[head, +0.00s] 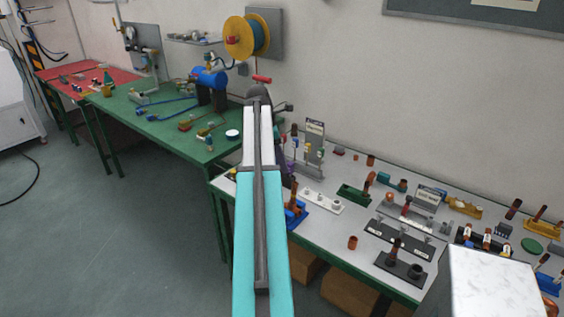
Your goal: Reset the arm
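My arm (264,220) rises through the middle of the head view, with teal and white sides and a dark centre strip. It ends at a dark joint (258,93) near the yellow reel on the wall. Dark parts show just right of the arm, but I cannot tell whether they belong to it. My gripper's fingers are not visible. Nothing held can be seen.
A grey-topped bench (330,228) at right carries many small fittings and tools. A green table (160,125) with a blue tank (209,77) and a red table (75,80) stand at left. Open floor (120,235) lies at lower left.

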